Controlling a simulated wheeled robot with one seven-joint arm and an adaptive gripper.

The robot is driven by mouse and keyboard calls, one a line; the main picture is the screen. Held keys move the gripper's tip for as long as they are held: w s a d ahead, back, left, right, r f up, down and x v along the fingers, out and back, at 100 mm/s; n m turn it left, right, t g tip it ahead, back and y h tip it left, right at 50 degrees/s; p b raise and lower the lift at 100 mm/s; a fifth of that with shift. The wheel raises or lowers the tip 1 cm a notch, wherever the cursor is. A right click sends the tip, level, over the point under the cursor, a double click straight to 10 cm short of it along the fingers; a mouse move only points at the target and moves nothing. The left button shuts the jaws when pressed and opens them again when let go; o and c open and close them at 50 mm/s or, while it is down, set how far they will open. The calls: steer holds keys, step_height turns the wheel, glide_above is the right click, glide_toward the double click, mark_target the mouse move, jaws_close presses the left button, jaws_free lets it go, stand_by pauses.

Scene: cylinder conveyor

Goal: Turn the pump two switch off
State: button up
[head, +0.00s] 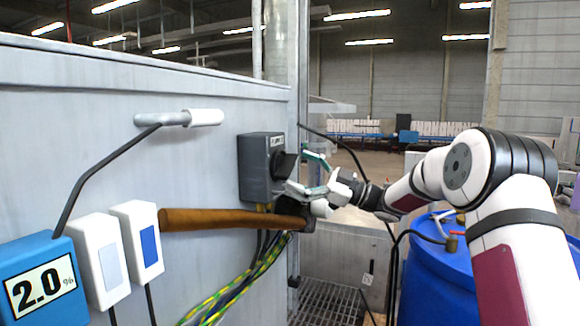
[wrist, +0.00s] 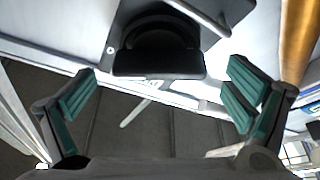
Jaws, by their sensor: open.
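A dark grey switch box (head: 257,185) with a small label is fixed to the light grey panel, left of my gripper in the head view. The label is too small to read, so I cannot confirm that this is pump two. A black rotary knob (head: 285,165) sticks out from it; the knob (wrist: 158,55) also shows at the top middle of the wrist view. My gripper (head: 309,174) is open and empty, with green-padded fingers. In the wrist view the fingers (wrist: 163,85) are spread to the left and right, below the knob, and appear apart from it.
A hammer with a brown handle (head: 215,220) sits just below the box, close to my lower finger. Yellow-green cables (head: 245,285) hang beneath. Two white rocker switches (head: 138,242), a blue box marked 2.0% (head: 42,285) and a white-gripped lever (head: 200,118) are farther left. Blue barrels (head: 435,275) stand right.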

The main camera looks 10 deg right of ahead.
mark_target(287, 166)
steer(key=shift+x, duration=1.35)
steer(key=shift+c, duration=0.6)
steer(key=c, duration=1)
steer(key=shift+m+p, duration=0.35)
steer(key=shift+m, duration=0.05)
steer(key=m+t+p, duration=0.1)
steer(key=m+t, duration=0.1)
steer(key=m, duration=0.1)
steer(key=shift+s+r+m+h+p, duration=0.1)
steer(key=shift+m+h+p, duration=0.2)
steer(key=shift+p, duration=0.1)
steer(key=shift+m+t+h+p, duration=0.6)
steer(key=shift+m+t+p, duration=0.45)
steer(key=shift+m, duration=1.05)
